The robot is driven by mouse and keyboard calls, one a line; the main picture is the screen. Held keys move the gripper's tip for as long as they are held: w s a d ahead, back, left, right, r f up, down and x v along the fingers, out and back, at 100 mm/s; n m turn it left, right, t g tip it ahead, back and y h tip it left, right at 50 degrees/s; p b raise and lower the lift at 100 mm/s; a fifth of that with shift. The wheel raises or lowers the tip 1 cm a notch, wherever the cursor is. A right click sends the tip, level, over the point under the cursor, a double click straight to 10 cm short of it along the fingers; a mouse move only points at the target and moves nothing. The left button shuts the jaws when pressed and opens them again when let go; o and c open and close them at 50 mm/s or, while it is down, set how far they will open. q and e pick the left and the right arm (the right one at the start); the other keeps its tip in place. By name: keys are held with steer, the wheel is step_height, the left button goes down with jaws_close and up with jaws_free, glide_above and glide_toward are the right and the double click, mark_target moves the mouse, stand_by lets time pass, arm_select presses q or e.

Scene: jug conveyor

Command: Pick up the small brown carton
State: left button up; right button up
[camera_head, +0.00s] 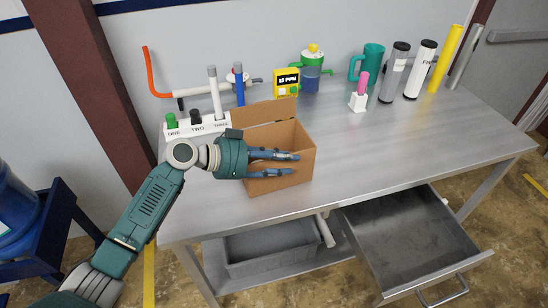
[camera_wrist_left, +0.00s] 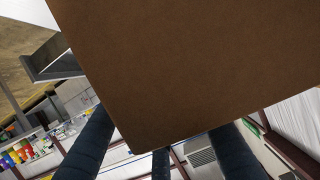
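The small brown carton (camera_head: 304,160) stands on the metal table towards its left side, with a flap raised at the back. My left gripper (camera_head: 292,164) reaches in from the left at the carton, its dark blue fingers spread apart and overlapping it in the head view. In the left wrist view, the carton's flat brown side (camera_wrist_left: 200,60) fills most of the picture and hides the fingertips. The fingers (camera_wrist_left: 160,165) show below it, well apart. I cannot tell whether they touch the carton. My right gripper is not in view.
A white labelled rack (camera_head: 197,130) stands behind the carton, with a yellow meter (camera_head: 286,83) further right. A teal jug (camera_head: 373,62) and several tubes stand at the back right. An open drawer (camera_head: 410,240) juts out below the front edge. The table's middle (camera_head: 400,135) is clear.

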arm_select(q)
steer(key=shift+a, duration=0.1)
jaws_close()
steer(key=shift+r, duration=0.15)
steer(key=shift+r, duration=0.2)
step_height(320, 180, up, 19)
steer(key=b, duration=0.4)
steer(key=shift+r, duration=0.2)
